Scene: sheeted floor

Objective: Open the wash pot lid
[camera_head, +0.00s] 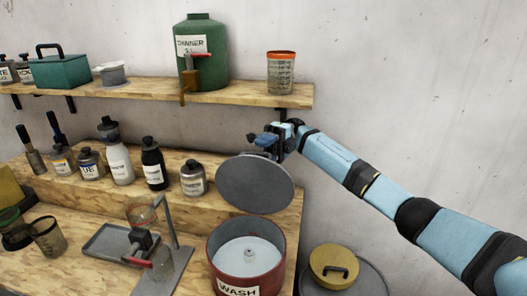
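The wash pot (279,256) is a round red pot with a WASH label, at the bottom centre of the bench. Its top is uncovered, and a pale inside with a small knob in the middle shows. The grey round lid (254,187) is tilted up above the pot's back rim, with its flat face toward me. I cannot tell whether its lower edge touches the rim. My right gripper (264,143) is at the lid's upper edge and appears shut on the lid; the lid hides the exact grip. My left gripper is not in view.
A yellow-lidded container (333,266) stands right of the pot. A metal stand with a tray (118,243) is to the left. Several bottles (117,162) line the raised step behind. The wall shelf (250,93) holds a green thinner tank (207,68) and an orange-rimmed cup (281,75).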

